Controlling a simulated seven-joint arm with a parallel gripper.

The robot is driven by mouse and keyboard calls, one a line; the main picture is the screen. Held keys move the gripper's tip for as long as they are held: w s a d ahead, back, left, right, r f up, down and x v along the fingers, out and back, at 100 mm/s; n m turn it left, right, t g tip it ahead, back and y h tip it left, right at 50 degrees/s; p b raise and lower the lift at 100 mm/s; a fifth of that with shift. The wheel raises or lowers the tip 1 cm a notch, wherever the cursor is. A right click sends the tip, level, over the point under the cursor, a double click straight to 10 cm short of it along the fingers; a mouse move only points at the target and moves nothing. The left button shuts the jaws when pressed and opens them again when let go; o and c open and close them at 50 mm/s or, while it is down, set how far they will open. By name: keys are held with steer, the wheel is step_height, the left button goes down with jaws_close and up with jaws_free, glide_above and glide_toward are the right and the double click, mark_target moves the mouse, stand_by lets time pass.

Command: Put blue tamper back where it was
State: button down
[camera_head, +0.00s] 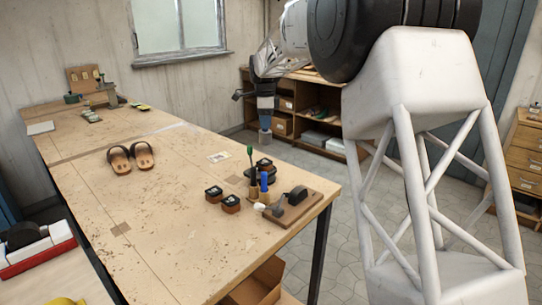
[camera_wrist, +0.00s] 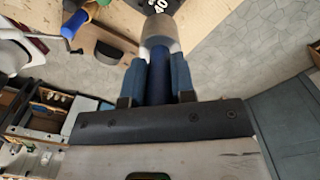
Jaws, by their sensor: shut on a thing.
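My gripper (camera_head: 265,102) is shut on the blue tamper (camera_head: 265,123), which hangs upright with its grey metal head down. In the wrist view the tamper's grey head (camera_wrist: 157,38) points to the top of the picture. Its dark blue handle is between my two fingers (camera_wrist: 158,78). The worktable (camera_head: 160,215) lies to the left of the tamper in the head view. The tamper's height above the table or floor is hard to tell.
On the table's near right stand a wooden tool holder (camera_head: 255,194) with upright handles, small black-topped blocks (camera_head: 231,204) and a wooden board (camera_head: 292,211) with a dark tool. Sandals (camera_head: 131,158) lie farther left. Shelves (camera_head: 322,134) stand behind. The table's middle is largely clear.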

steer(key=s+d+f, duration=0.2)
steer(key=d+f, duration=0.3)
steer(key=d, duration=0.5)
steer(key=shift+d+f, duration=0.15)
steer(key=shift+f, duration=0.05)
step_height(320, 180, down, 6)
stand_by(0.4)
steer(key=shift+f, duration=0.15)
steer(key=shift+f, duration=1.85)
steer(key=shift+f, duration=0.15)
steer(key=c, duration=1)
jaws_free()
steer(key=shift+o, duration=0.2)
